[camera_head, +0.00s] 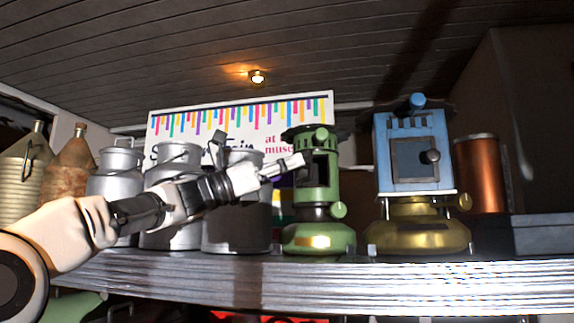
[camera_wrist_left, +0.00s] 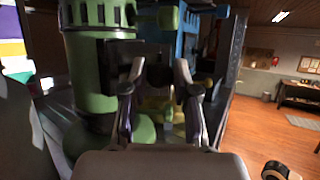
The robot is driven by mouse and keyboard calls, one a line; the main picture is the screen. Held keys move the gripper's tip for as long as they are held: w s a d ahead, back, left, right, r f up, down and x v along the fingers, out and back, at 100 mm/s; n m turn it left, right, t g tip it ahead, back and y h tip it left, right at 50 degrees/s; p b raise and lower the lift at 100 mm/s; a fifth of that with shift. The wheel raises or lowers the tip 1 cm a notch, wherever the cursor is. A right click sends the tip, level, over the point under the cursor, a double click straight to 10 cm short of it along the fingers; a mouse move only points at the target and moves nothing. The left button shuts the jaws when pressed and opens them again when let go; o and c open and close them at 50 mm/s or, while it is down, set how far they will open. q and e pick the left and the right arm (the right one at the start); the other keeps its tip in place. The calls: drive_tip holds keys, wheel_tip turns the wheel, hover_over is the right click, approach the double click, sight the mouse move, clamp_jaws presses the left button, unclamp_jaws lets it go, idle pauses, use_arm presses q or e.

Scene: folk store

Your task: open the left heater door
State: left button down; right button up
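The left heater (camera_head: 317,199) is green and stands upright on the shelf, right of the metal cans. A dark rectangular area (camera_head: 321,166) shows on its front. In the left wrist view the green heater (camera_wrist_left: 88,76) is close, with a dark panel (camera_wrist_left: 113,52) at its front. I cannot tell how far the door stands open. My left gripper (camera_head: 298,160) is at the upper left of the heater's front. In the left wrist view its fingers (camera_wrist_left: 158,76) are apart, with dark parts behind the gap; contact is unclear. My right gripper is not in view.
A blue heater (camera_head: 412,155) with a brass base stands to the right, with a copper cylinder (camera_head: 480,175) beyond it. Several metal cans (camera_head: 172,215) stand left, behind my left arm. The shelf edge (camera_head: 390,288) runs along the front.

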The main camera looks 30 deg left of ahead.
use_arm(q)
drive_tip(key=c, duration=0.9)
unclamp_jaws()
drive_tip(key=shift+w, duration=0.15)
drive_tip(key=shift+f, duration=0.1)
